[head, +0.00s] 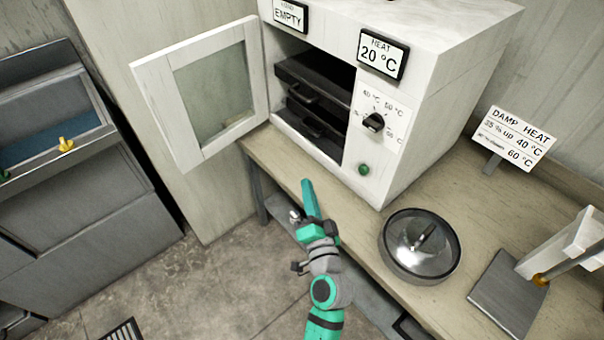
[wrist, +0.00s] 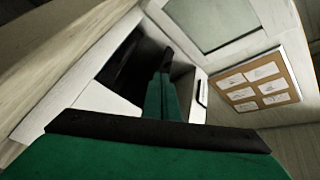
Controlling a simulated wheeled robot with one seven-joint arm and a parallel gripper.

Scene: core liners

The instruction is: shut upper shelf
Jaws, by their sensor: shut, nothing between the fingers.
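A white oven (head: 430,70) stands on the bench with its windowed door (head: 205,95) swung wide open to the left. Inside are a dark upper shelf (head: 318,72) and a dark lower shelf (head: 318,128), each with a handle at its front. How far each shelf is slid out is hard to tell. My gripper (head: 307,184) is shut and empty, in front of and below the oven opening, apart from both shelves. In the wrist view my gripper (wrist: 166,62) points toward the opening, and its fingers cover part of the dark interior.
A round metal lidded pan (head: 420,247) sits on the bench (head: 355,225) right of my arm. A damp heat sign (head: 513,138) and a white stand (head: 565,245) are farther right. The oven's knob (head: 374,122) and green button (head: 363,169) are right of the opening.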

